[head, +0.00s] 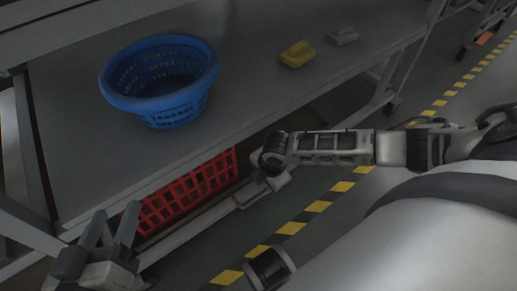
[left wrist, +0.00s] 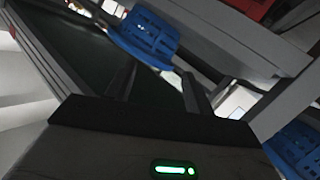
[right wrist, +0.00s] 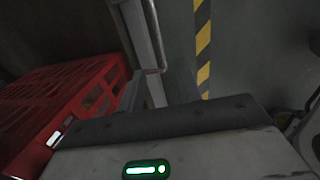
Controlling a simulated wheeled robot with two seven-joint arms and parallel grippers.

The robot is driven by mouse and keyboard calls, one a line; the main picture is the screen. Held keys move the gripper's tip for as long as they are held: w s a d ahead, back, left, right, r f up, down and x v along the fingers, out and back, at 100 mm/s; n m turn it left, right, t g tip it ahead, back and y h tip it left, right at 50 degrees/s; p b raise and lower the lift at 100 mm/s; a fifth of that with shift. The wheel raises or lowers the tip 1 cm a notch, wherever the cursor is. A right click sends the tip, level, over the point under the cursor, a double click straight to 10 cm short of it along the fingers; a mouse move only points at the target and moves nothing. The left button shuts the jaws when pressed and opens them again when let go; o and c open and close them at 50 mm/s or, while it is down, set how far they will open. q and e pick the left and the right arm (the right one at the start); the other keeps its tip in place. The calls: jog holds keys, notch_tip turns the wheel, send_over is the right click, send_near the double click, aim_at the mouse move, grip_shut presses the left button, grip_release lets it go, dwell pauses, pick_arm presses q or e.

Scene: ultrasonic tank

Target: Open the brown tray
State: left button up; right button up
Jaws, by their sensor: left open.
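A pulled-out tray with a brownish inside sits low under the table; its pale front rail (head: 190,232) and grey handle (head: 262,193) face the aisle. Its dark brown inside also shows in the right wrist view (right wrist: 85,30), with a red crate in it. My right gripper (head: 268,178) is at the handle. In the right wrist view my fingers (right wrist: 158,88) are apart, with the rail and the handle's lower end between or just beyond them; I cannot tell whether they grip. My left gripper (head: 112,222) is open and empty, left of the tray.
The red crate (head: 190,190) stands under the table edge. On the grey tabletop (head: 235,105) are a blue basket (head: 165,112), a yellow block (head: 297,54) and a grey block (head: 343,37). Floor with yellow-black tape (head: 318,207) is clear beside the tray.

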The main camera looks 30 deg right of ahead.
jog(key=b, duration=0.4)
send_over(259, 197)
jog(key=s, duration=0.1)
notch_tip(259, 197, down, 8)
jog(key=f, duration=0.1)
jog(key=f+b, duration=0.2)
jog(key=f, duration=0.1)
jog(key=shift+w+b, duration=0.3)
jog(key=shift+w, duration=0.05)
pick_arm(q)
notch_tip(259, 197, up, 7)
jog(key=w+m+t+h, duration=0.2)
jog(key=m+t+h, duration=0.1)
jog(key=t, duration=0.2)
jog(key=shift+w+r+h, duration=0.15)
jog(key=shift+w+h, duration=0.1)
jog(key=shift+h, duration=0.05)
pick_arm(e)
jog(key=shift+f, duration=0.25)
grip_shut()
